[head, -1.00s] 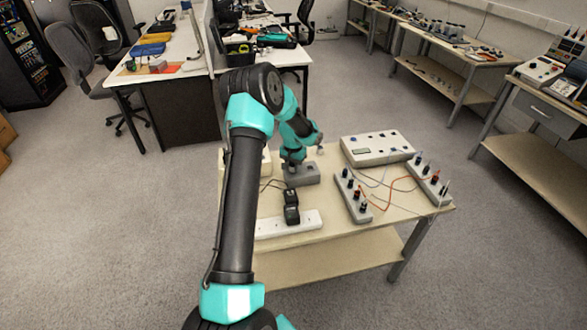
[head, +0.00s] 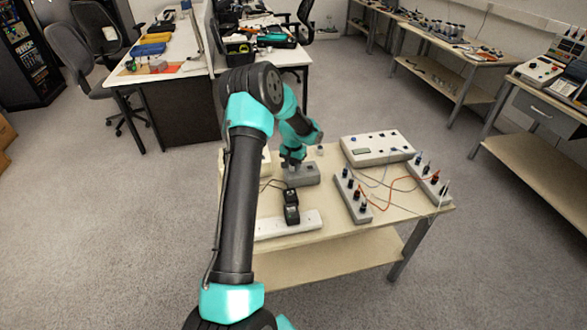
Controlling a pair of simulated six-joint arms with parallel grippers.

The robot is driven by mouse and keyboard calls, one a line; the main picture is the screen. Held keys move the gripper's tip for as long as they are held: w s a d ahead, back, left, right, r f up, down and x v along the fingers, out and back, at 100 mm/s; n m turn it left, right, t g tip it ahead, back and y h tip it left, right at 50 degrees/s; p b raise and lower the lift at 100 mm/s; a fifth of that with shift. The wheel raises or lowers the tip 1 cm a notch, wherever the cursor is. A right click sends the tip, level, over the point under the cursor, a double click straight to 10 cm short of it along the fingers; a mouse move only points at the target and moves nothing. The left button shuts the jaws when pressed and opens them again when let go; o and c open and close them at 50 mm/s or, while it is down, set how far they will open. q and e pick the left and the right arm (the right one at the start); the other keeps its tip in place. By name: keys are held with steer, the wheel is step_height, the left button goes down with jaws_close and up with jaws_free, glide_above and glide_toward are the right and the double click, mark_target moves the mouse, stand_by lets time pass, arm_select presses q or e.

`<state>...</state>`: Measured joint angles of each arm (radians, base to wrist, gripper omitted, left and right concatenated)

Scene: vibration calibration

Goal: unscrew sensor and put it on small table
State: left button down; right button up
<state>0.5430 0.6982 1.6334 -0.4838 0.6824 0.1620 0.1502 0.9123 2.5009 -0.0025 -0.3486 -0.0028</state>
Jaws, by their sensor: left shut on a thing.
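The small table (head: 408,222) stands in the middle, with a light wooden top and a lower shelf. A grey block-shaped unit (head: 304,178) sits on it, left of centre. My left gripper (head: 292,164) points down at the top of this unit and is shut on the sensor there. The sensor is too small and too covered by the gripper to make out. My left arm hides part of the table's left side. My right gripper is not in view.
A white box with a display (head: 378,149) stands at the back right. Two grey terminal strips with cables, one of them near the middle (head: 352,196), stand in front of it. A white power strip (head: 300,222) with a black adapter (head: 291,208) lies at the front left.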

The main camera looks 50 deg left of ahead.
arm_select(q)
steer(key=shift+r, duration=0.2)
steer(key=shift+r, duration=1.6)
steer(key=shift+w, duration=0.1)
steer(key=shift+w+a+f, duration=0.7)
steer(key=shift+w+a, duration=0.7)
steer(key=shift+w, duration=0.9)
steer(key=shift+w+a+f, duration=0.7)
steer(key=shift+w+a, duration=0.65)
steer(key=shift+w, duration=0.95)
steer(key=shift+w+a+f, duration=0.7)
steer(key=shift+w+a, duration=0.7)
steer(key=shift+w, duration=0.9)
steer(key=shift+w+a+f, duration=0.1)
steer(key=shift+w, duration=0.05)
steer(key=shift+f, duration=2.5)
steer(key=shift+f, duration=0.35)
steer(key=c, duration=0.7)
jaws_free()
steer(key=shift+c, duration=0.2)
